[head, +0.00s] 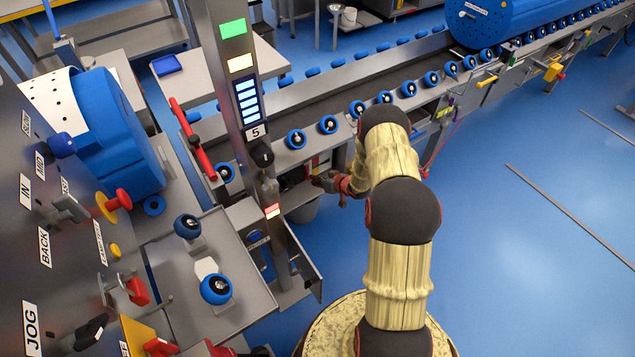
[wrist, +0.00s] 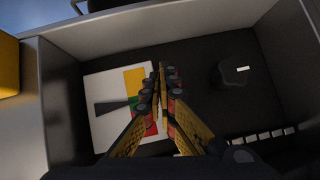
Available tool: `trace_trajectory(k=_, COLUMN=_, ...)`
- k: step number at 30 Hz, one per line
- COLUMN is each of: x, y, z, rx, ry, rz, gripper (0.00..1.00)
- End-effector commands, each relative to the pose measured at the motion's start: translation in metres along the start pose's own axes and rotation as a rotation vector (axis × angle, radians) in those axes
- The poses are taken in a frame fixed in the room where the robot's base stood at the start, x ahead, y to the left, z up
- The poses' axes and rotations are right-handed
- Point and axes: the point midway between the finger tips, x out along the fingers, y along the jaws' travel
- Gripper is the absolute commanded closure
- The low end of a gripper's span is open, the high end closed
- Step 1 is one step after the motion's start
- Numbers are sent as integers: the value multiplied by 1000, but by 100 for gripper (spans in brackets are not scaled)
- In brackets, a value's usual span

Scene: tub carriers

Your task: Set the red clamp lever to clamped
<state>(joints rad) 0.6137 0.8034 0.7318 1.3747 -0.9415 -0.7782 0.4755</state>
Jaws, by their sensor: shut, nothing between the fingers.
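A red-handled lever (head: 137,290) sticks out of the grey panel at the lower left, beside a label that is too small to read surely. A longer red bar handle (head: 192,140) slants beside the upright post. I cannot tell for sure which of these is the clamp lever. My gripper (head: 330,183) is beside the conveyor, well to the right of both. In the wrist view my gripper (wrist: 160,75) is shut and empty, its fingertips together. No red lever shows in the wrist view.
The wrist view shows a dark open-fronted box with a white card (wrist: 105,100) bearing yellow, green and red patches, and a black knob (wrist: 235,73). The post (head: 235,95) and conveyor (head: 320,120) stand near my arm.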

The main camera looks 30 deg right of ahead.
Motion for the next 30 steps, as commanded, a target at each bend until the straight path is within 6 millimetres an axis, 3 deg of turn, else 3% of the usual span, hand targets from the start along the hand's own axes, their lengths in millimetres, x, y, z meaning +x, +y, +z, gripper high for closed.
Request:
trace_trajectory(k=9, x=8, y=2, z=3, rx=-11, ry=104, rz=-13, gripper=100)
trace_trajectory(k=30, x=11, y=1, z=5, rx=-14, ry=118, rz=-17, gripper=100)
